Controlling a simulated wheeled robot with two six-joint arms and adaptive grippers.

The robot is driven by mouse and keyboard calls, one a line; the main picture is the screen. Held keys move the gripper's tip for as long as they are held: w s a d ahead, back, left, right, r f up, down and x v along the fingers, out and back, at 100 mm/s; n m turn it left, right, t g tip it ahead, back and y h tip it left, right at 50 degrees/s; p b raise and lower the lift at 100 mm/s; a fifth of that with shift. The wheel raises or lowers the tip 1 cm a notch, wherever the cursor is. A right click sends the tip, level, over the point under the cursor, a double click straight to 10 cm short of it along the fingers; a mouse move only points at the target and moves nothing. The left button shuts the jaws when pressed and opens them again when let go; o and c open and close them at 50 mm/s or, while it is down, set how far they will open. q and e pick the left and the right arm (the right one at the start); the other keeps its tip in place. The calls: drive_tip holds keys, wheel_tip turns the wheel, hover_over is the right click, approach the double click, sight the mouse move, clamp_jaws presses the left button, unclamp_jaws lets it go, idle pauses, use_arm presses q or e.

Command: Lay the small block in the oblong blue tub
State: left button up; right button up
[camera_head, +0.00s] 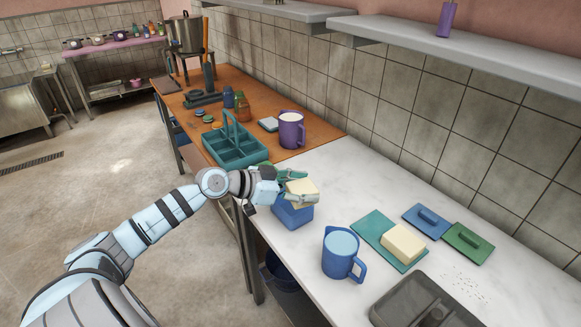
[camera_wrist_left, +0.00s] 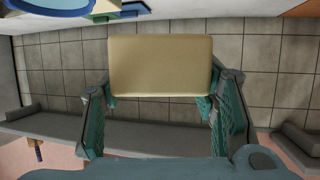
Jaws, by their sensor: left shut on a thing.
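My left gripper (camera_head: 290,190) is shut on a small cream-coloured block (camera_head: 303,187). The block also shows large between the two teal fingers (camera_wrist_left: 160,100) in the left wrist view (camera_wrist_left: 160,65). The oblong blue tub (camera_head: 293,214) stands on the white marble counter, right below the gripper and block, which hide most of its opening. The block is over the tub's rim; I cannot tell whether it touches it. A second, larger cream block (camera_head: 402,244) lies on a teal board (camera_head: 377,231) to the right. My right gripper is not in view.
A blue jug (camera_head: 340,252) stands just right of the tub. A blue lid (camera_head: 426,220) and a green lid (camera_head: 467,243) lie further right. A grey tray (camera_head: 428,303) is at the front. A teal divided caddy (camera_head: 236,150) and a purple jug (camera_head: 291,130) stand behind on the wooden counter.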

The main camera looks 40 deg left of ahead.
use_arm(q)
drive_tip(key=w+a+n+t+y+p, duration=0.1)
drive_tip(key=w+a+n+y+p, duration=0.1)
drive_tip(key=w+a+p, duration=0.3)
use_arm(e)
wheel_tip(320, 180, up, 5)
drive_tip(key=b, duration=0.1)
use_arm(q)
drive_tip(key=shift+n+y, duration=0.4)
drive_tip(key=shift+y, duration=0.1)
drive_tip(key=a+f+b, duration=0.1)
drive_tip(key=f+b, duration=0.1)
drive_tip(key=f, duration=0.1)
drive_tip(key=f+b, duration=0.2)
drive_tip(key=f, duration=0.1)
drive_tip(key=a+f+b, duration=0.1)
drive_tip(key=f+b, duration=0.1)
drive_tip(key=b, duration=0.1)
drive_tip(key=shift+w+a+f, duration=0.2)
drive_tip(key=shift+a+f, duration=0.15)
drive_tip(key=shift+f, duration=0.05)
drive_tip(key=shift+f+b, duration=0.4)
drive_tip(key=shift+f, duration=0.65)
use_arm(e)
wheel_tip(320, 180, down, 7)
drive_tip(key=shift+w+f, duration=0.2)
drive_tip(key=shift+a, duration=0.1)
use_arm(q)
drive_tip(key=o, duration=0.9)
drive_tip(key=shift+c, duration=0.8)
